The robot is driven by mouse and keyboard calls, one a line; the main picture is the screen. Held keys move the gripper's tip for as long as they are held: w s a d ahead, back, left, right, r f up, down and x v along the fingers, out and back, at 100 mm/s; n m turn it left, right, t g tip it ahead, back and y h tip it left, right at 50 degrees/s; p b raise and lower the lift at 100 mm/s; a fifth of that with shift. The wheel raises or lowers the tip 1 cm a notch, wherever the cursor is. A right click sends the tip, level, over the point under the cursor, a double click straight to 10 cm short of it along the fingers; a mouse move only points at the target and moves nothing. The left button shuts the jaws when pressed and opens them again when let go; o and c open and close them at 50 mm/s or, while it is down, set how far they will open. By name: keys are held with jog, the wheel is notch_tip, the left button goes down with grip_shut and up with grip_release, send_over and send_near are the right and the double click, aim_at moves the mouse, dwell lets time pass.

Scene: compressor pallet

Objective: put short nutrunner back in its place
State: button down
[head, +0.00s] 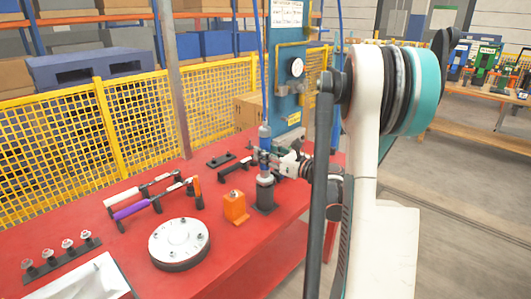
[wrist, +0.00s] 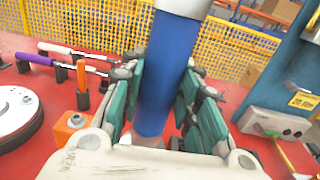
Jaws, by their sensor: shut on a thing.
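The short nutrunner (head: 265,142) is an upright blue and grey tool with a thin blue hose rising from its top. In the wrist view its blue body (wrist: 168,70) stands between the green finger pads. My gripper (head: 270,158) is shut around this blue body from the right side. Below it, a grey cylinder stands on a dark holder (head: 265,208) on the red table. The tool's lower end meets this grey part. I cannot tell whether it is fully seated.
The red table (head: 262,262) also bears an orange block (head: 235,207), a round flange (head: 179,243), wrenches (head: 150,198) on black stands and a row of small fittings (head: 60,256). A blue press column (head: 290,75) stands behind. A yellow fence (head: 80,120) runs along the back.

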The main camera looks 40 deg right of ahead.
jog(key=shift+f, duration=0.6)
jog(key=c, duration=1.1)
grip_release()
jog(key=shift+f, duration=0.1)
jog(key=s, duration=0.4)
jog(key=s+d, duration=0.1)
jog(key=s, duration=0.7)
jog(key=shift+d, duration=0.3)
jog(key=shift+w, duration=0.1)
